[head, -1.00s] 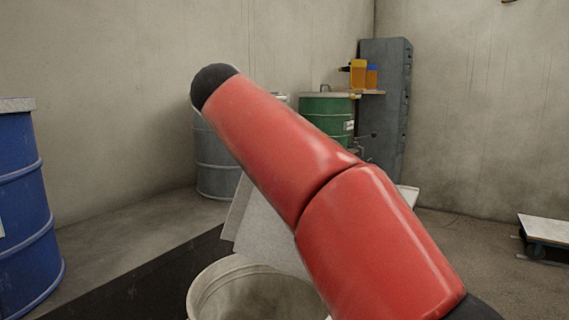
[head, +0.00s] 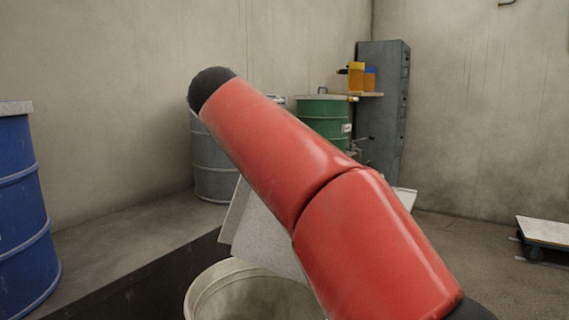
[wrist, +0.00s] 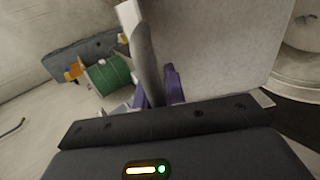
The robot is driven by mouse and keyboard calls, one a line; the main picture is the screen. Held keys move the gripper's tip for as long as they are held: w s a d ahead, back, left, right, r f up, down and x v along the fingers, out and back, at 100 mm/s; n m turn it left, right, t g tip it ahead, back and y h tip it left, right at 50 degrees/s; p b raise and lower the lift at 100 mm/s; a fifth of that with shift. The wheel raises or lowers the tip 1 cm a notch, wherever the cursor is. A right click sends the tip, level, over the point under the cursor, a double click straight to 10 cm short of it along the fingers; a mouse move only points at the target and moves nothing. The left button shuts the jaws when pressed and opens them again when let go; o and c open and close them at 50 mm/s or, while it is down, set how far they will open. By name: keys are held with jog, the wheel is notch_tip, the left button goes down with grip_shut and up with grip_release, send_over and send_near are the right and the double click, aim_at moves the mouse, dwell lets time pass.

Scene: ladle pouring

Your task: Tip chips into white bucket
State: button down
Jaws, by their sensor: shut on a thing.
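The white bucket (head: 202,295) stands at the bottom of the head view, its mouth partly cut off by the frame; its inside looks dingy. A pale grey, flat-sided scoop or box (head: 262,236) is tilted just above and behind the bucket rim, partly hidden by my red arm. In the wrist view its broad pale side (wrist: 222,45) fills the upper right. My gripper (wrist: 158,88) has purple fingers shut around a grey curved handle (wrist: 146,55) beside that side. The round pale rim at the far right looks like the bucket (wrist: 302,65). I see no chips.
A blue drum (head: 25,205) stands at the left. A grey drum (head: 213,170), a green drum (head: 322,118) and a tall grey cabinet (head: 390,100) stand at the back. A low trolley (head: 548,232) is at the right. Floor between is open.

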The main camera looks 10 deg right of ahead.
jog(key=shift+r, duration=0.15)
notch_tip(320, 180, up, 4)
jog(key=shift+f+p, duration=0.1)
jog(key=shift+p, duration=0.8)
jog(key=shift+s, duration=0.1)
